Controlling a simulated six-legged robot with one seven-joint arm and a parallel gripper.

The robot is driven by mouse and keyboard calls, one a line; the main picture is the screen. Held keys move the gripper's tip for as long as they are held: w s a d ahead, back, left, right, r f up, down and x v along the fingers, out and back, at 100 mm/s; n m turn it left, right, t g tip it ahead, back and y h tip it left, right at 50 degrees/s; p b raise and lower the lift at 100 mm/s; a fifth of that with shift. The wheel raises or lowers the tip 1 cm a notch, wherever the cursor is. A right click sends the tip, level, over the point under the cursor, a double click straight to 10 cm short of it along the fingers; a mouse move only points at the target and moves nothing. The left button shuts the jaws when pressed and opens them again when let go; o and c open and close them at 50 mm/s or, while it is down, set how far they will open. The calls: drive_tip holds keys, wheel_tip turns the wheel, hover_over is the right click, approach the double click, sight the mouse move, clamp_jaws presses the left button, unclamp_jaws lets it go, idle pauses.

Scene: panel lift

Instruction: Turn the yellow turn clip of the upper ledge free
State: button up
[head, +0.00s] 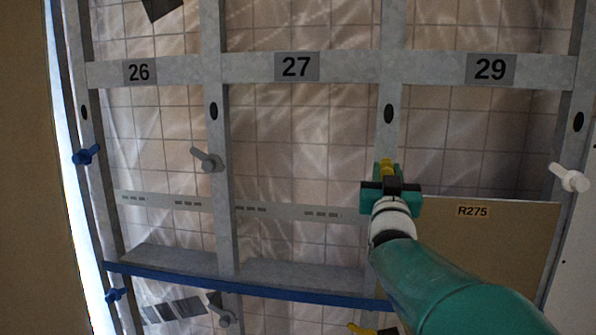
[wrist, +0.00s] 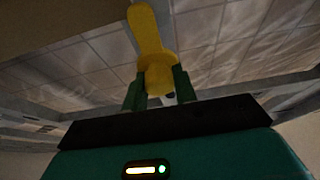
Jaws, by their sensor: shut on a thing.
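The yellow turn clip (head: 385,166) sits on the upright between bays 27 and 29, and only its upper part shows above my gripper in the head view. My gripper (head: 388,185) is at the clip, in front of the upright. In the wrist view the yellow clip (wrist: 153,50) stands between the two green fingers of my gripper (wrist: 158,88), which are shut on its lower part. Its long lobe points up in that picture. A panel labelled R275 (head: 500,250) stands in bay 29, right of my gripper, partly hidden by my arm.
A grey clip (head: 208,160), a white clip (head: 570,177) and a blue clip (head: 86,155) sit on the other uprights. A blue-edged ledge (head: 240,287) runs below bays 26 and 27. Another yellow clip (head: 362,329) shows at the bottom edge. Bays 26 and 27 hold no panel.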

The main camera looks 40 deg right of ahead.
drive_tip(key=shift+m, duration=0.5)
drive_tip(key=m+g+h, duration=0.1)
drive_tip(key=m+g, duration=0.1)
drive_tip(key=m, duration=0.2)
drive_tip(key=m+g+h, duration=0.1)
drive_tip(key=m+g, duration=0.1)
drive_tip(key=m, duration=0.2)
drive_tip(key=m+g, duration=0.1)
drive_tip(key=m, duration=0.3)
drive_tip(key=m+g, duration=0.2)
drive_tip(key=m, duration=0.1)
drive_tip(key=shift+s+m, duration=0.1)
drive_tip(key=shift+m, duration=0.3)
drive_tip(key=m+g+y, duration=0.1)
drive_tip(key=m, duration=0.1)
drive_tip(key=m+y, duration=0.1)
drive_tip(key=m, duration=0.2)
drive_tip(key=shift+d+f+m+g, duration=0.1)
drive_tip(key=shift+m+g, duration=0.2)
drive_tip(key=shift+g, duration=0.1)
drive_tip(key=m+y, duration=0.2)
drive_tip(key=m, duration=0.3)
drive_tip(key=shift+f, duration=0.1)
drive_tip(key=o, duration=1)
drive_tip(key=shift+c, duration=0.2)
